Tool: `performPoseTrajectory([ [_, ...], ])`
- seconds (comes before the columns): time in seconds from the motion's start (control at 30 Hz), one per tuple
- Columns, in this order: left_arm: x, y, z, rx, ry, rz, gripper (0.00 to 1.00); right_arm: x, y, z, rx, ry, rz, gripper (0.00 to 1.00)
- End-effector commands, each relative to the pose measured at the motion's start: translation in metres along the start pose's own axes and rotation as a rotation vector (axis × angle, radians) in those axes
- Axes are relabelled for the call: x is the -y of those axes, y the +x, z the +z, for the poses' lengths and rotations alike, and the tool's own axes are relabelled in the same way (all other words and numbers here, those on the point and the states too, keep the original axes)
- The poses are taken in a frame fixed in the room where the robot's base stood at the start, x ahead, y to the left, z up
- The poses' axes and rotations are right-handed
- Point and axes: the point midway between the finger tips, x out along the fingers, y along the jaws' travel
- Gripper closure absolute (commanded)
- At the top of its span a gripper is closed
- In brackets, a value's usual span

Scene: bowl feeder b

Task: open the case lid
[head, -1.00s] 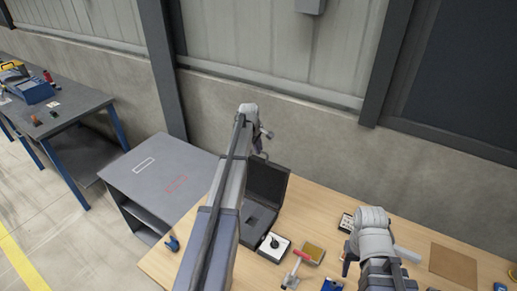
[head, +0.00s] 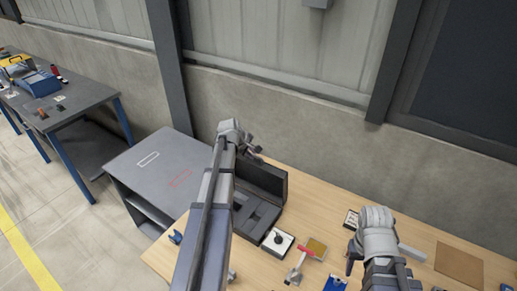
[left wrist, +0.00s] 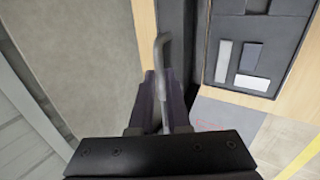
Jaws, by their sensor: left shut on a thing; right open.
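The dark case (head: 266,222) stands on the wooden table, partly hidden by my left arm. Its lid (head: 270,179) is raised and stands up along the back side, away from the base. My left gripper (head: 250,146) is at the lid's top edge. In the left wrist view the gripper (left wrist: 162,98) is shut on a grey curved handle (left wrist: 163,50) beside the dark lid (left wrist: 174,25). The case base (left wrist: 284,52) there shows pale and dark blocks in its compartments. My right gripper (head: 351,257) is open, over the table to the right.
A white-topped box with a black knob (head: 278,240), a red-handled tool (head: 302,258) and a brown-yellow tray (head: 316,247) lie right of the case. A grey cabinet (head: 160,175) stands left of the table. The concrete wall (head: 310,150) is behind the case.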

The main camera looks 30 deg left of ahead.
Motion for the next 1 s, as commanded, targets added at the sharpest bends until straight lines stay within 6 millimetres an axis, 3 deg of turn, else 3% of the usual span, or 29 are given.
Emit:
performPoseTrajectory([
  [0.37,0.0063,-0.0023,0.0010,0.004,0.001,-0.008,1.00,0.0000,0.0005,-0.0001,0.000,0.000,0.000,0.50],
  [0.4,0.0063,-0.0022,0.0011,0.004,0.001,-0.008,0.82,0.0000,0.0005,-0.0001,0.000,0.000,0.000,0.50],
  [0.63,0.0057,-0.0024,0.0008,0.003,0.001,-0.006,0.56,0.0000,0.0003,-0.0001,0.000,0.000,0.000,0.50],
  [1.0,0.0051,-0.0041,0.0005,0.002,0.000,-0.005,0.55,-0.0001,-0.0013,0.0000,0.000,0.000,0.000,0.50],
])
